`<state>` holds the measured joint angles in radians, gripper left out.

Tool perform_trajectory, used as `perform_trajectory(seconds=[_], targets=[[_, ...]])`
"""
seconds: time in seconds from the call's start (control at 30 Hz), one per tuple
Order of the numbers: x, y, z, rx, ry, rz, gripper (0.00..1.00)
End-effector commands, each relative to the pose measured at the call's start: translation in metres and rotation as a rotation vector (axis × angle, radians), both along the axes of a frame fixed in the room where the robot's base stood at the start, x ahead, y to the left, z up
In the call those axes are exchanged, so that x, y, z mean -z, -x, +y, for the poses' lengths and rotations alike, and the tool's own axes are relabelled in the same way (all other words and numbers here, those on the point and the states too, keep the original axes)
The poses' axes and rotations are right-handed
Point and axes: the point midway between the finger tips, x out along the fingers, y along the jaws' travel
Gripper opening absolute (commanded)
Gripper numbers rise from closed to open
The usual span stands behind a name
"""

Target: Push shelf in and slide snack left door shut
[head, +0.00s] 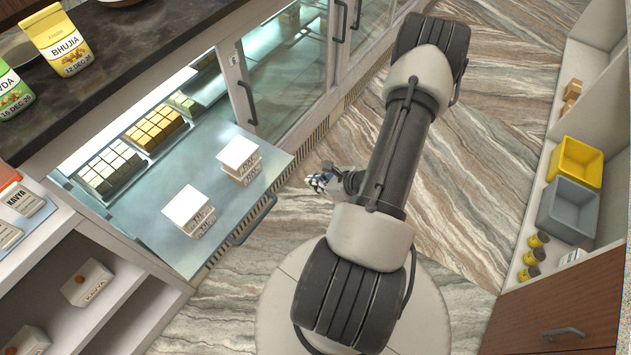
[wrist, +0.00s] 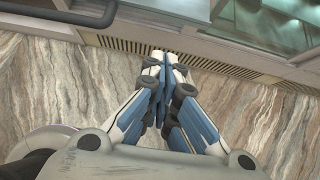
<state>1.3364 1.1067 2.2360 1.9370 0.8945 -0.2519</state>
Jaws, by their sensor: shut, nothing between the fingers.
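The glass shelf (head: 229,203) is pulled out of the counter case and juts over the floor. White boxes stand on it in two small stacks (head: 239,160) (head: 189,212). A dark bar handle (head: 254,221) runs along its front edge, and a dark bar also shows at upper left in the wrist view (wrist: 62,14). A framed glass door (head: 281,88) with a dark handle (head: 247,103) stands just beyond the shelf; the case is open above the shelf. My gripper (head: 316,182) is shut and empty, to the right of the shelf, apart from it. In the wrist view its fingertips (wrist: 162,57) point toward the case base.
Trays of sweets (head: 155,130) lie inside the case. Snack packets (head: 58,40) stand on the dark countertop (head: 130,55). Yellow (head: 575,163) and grey (head: 567,210) bins sit on the right shelving. A vent grille (wrist: 203,63) runs along the case base. Floor around my gripper is clear.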

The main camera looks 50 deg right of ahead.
Motion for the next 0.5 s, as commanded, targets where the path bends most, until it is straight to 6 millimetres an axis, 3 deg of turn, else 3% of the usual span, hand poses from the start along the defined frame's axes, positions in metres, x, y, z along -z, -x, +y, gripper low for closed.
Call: perform_trajectory(seconds=[0.3,0.5], targets=[[0.048,-0.052,0.003,-0.006,0.001,0.000,0.00],[0.044,-0.079,0.003,-0.005,0.004,0.000,0.00]])
